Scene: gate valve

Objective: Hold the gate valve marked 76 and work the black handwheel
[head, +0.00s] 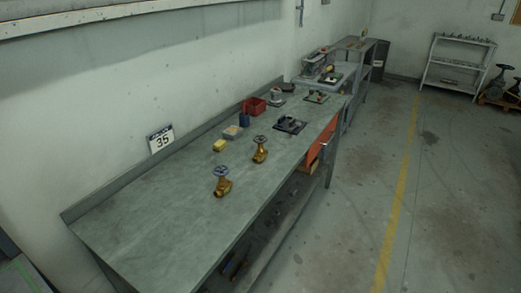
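Two brass gate valves stand upright on the grey-green bench top (160,220). The nearer valve (223,187) has a handwheel (221,171) that looks dark blue. The farther valve (260,154) has a handwheel (260,140) that looks dark grey or black. Both are too small to read any number on, so I cannot tell which is marked 76. Neither of my grippers is in view, and nothing touches the valves.
A yellow block (219,145), a blue item (244,120), a red bin (254,106) and black fixtures (290,125) lie farther along. The bench's near-left part is bare. Open floor (350,220) lies to the right.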

